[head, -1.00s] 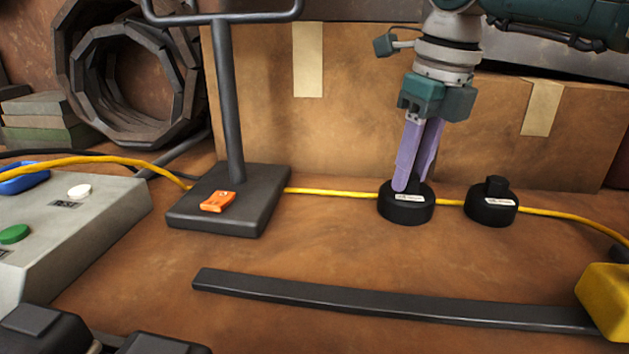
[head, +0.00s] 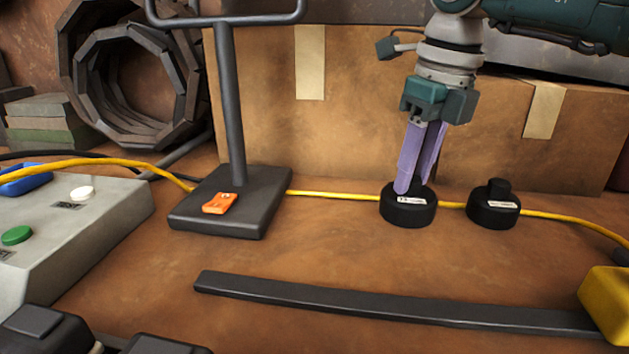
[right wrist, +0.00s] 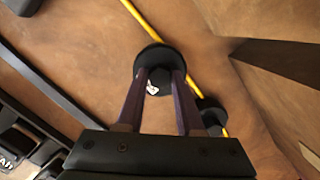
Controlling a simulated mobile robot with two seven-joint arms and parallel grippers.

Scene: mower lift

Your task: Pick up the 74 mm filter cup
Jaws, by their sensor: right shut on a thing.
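Two black filter cups with white labels stand on the brown surface in the head view. The left cup (head: 408,211) is under my right gripper (head: 417,186). Its purple fingers are shut on this cup's top knob, which they mostly hide. The right cup (head: 493,209) stands free, its knob showing. The label sizes are too small to read, so I cannot tell which cup is 74 mm. The right wrist view shows the held cup (right wrist: 152,60) between the fingers, with the other cup (right wrist: 212,112) partly hidden behind a finger. My left gripper is not in view.
A yellow cable (head: 335,195) runs behind the cups. A cardboard box (head: 375,130) stands behind them. A long dark bar (head: 390,303) lies in front. A stand with a dark base (head: 255,205) bears an orange tag (head: 219,203). A grey control box (head: 110,215) is at left.

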